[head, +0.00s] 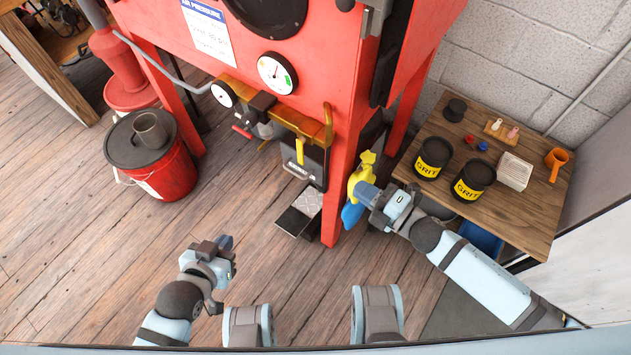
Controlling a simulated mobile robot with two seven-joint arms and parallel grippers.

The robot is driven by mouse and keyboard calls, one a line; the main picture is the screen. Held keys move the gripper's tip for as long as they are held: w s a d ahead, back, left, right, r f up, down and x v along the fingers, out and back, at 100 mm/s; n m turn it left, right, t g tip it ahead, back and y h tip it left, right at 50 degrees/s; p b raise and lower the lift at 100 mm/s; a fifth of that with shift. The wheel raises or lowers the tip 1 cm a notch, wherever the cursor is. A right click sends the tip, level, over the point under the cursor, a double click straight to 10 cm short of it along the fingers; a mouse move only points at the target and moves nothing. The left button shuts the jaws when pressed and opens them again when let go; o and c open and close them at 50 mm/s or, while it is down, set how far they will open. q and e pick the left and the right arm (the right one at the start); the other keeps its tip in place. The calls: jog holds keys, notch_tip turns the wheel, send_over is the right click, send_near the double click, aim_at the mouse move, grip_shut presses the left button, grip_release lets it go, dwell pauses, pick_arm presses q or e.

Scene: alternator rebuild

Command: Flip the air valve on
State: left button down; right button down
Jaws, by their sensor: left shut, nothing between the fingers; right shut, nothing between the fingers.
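The red cabinet (345,105) has a brass-coloured pipe (305,125) along its front. A yellow lever (299,152) hangs down from the pipe, and a small red handle (241,132) sits further left. Which of these is the air valve's handle I cannot tell for sure. My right gripper (364,192) is shut and empty at the cabinet's front right leg, close to a yellow fitting (364,168) and a blue part (351,216); whether it touches them is unclear. My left gripper (226,243) is shut and empty, low over the floor, away from the cabinet.
Two round gauges (277,73) are on the cabinet front. A foot pedal (300,212) lies beneath it. A red bucket (160,170) with a cup on its lid stands left. A wooden table (520,215) with grit cans (474,180) stands right. Floor at front left is clear.

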aim_at(303, 161)
jog(key=shift+s+d+f+n+g+y+b, duration=0.1)
jog(key=shift+f+n+g+y+b, duration=0.25)
jog(key=shift+f+n, duration=0.6)
jog(key=shift+r, duration=0.2)
jog(key=x, duration=1.3)
jog(key=shift+a+f, duration=0.15)
jog(key=shift+a, duration=0.1)
jog(key=shift+w+a, duration=0.2)
jog(key=shift+w, duration=0.05)
jog(key=shift+w+a+f+b, duration=0.2)
jog(key=shift+w+a+b, duration=0.05)
jog(key=shift+a+b, duration=0.1)
jog(key=shift+d, duration=0.1)
